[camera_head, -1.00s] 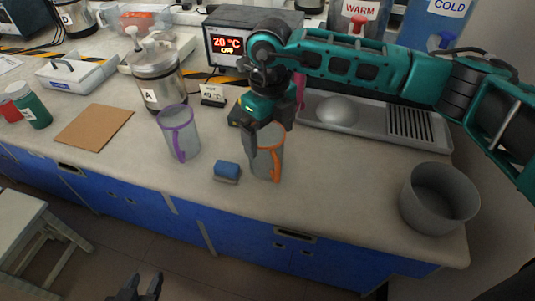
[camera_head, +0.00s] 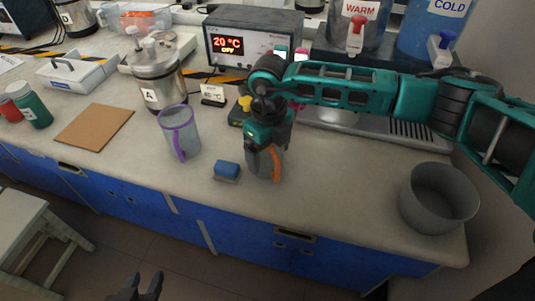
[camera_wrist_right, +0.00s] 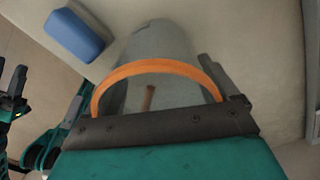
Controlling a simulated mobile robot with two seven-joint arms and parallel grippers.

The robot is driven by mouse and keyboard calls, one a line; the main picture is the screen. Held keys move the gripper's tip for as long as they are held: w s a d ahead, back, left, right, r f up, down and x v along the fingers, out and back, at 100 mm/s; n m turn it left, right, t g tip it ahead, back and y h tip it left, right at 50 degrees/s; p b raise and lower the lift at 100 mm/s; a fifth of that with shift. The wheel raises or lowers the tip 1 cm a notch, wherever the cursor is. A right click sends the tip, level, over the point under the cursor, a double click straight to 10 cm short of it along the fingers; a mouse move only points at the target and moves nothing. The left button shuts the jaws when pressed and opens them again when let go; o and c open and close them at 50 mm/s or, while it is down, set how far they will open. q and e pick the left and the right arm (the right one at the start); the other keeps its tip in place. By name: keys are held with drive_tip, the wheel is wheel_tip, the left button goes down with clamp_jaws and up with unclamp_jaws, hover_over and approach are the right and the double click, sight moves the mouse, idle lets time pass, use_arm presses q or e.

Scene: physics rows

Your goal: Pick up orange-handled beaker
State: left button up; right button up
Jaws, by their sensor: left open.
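The orange-handled beaker (camera_head: 264,163) stands upright on the bench, a grey see-through cup. My right gripper (camera_head: 265,148) is lowered over its top and hides most of the rim. In the right wrist view the beaker (camera_wrist_right: 158,60) lies between the fingers of my right gripper (camera_wrist_right: 150,85), with its orange rim close to the palm. The fingers are spread to either side of it, and I cannot tell whether either touches. My left gripper (camera_head: 137,288) is open and empty at the bottom edge, in front of the bench.
A purple-handled beaker (camera_head: 180,134) stands left of it. A blue sponge (camera_head: 227,170) lies close by, also in the right wrist view (camera_wrist_right: 78,36). A grey pot (camera_head: 438,198) stands at the right. A heater display (camera_head: 228,45) and a metal canister (camera_head: 158,75) stand behind.

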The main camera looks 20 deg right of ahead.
drive_tip(key=c, duration=0.4)
drive_tip(key=shift+r, duration=0.1)
